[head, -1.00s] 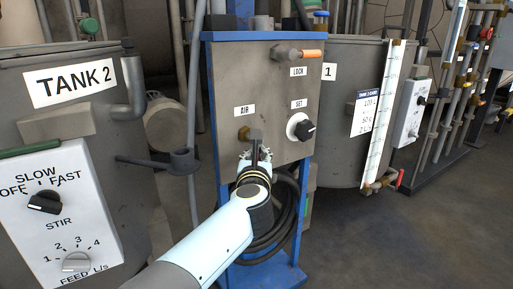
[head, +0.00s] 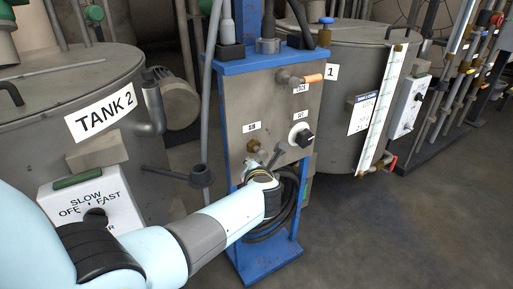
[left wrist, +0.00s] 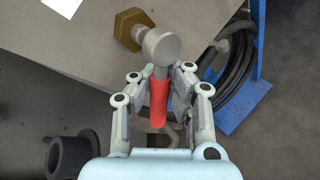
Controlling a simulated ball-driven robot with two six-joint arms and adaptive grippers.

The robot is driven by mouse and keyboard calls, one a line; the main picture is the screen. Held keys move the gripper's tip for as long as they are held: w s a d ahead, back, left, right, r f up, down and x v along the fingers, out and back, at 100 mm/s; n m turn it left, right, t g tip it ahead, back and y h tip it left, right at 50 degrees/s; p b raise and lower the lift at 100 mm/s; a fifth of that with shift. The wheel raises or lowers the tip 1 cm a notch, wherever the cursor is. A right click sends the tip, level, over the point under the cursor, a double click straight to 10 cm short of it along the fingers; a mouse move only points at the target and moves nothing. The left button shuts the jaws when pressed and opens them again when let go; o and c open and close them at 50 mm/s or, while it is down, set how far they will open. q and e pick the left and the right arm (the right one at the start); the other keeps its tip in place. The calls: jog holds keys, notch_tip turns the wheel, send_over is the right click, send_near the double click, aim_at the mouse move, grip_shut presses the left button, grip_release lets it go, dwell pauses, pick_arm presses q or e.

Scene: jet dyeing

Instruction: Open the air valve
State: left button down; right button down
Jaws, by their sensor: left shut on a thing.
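The air valve has a brass fitting (head: 253,146) on the grey panel under the AIR label (head: 251,127). The left wrist view shows its brass nut (left wrist: 133,28), a round grey hub and a red lever handle (left wrist: 158,100). My left gripper (left wrist: 161,73) is shut around the red handle, one finger on each side. In the head view my left gripper (head: 262,165) is at the panel's lower part, just below the fitting, and hides most of the lever. My right gripper is not in view.
The panel (head: 232,100) stands on a blue frame (head: 268,262) with a coiled black hose behind my wrist. A SET knob (head: 302,136) and an orange-handled LOCK valve (head: 312,78) are close by. Tank 2 (head: 80,85) stands left; open floor (head: 400,230) lies right.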

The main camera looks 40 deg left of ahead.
pick_arm(q)
jog(key=g+p, duration=0.1)
jog(key=r+m+g+p, duration=0.1)
jog(key=p, duration=0.1)
jog(key=shift+s+d+m, duration=0.15)
jog(key=shift+s+m, duration=0.15)
jog(key=shift+s, duration=0.1)
jog(key=shift+s+r+m+g+p, duration=0.1)
jog(key=shift+m+g+p, duration=0.4)
jog(key=shift+p, duration=0.35)
jog(key=shift+s+r+m+g+y+p, duration=0.15)
jog(key=shift+m+g+y+p, duration=0.15)
jog(key=shift+m+g, duration=0.4)
jog(key=shift+r+m+g+y, duration=0.3)
jog(key=shift+m+g+y, duration=0.1)
jog(key=shift+m+g, duration=0.15)
jog(key=shift+r, duration=0.1)
jog(key=c, duration=1.5)
grip_release()
jog(key=shift+r, duration=0.2)
jog(key=shift+o, duration=1.3)
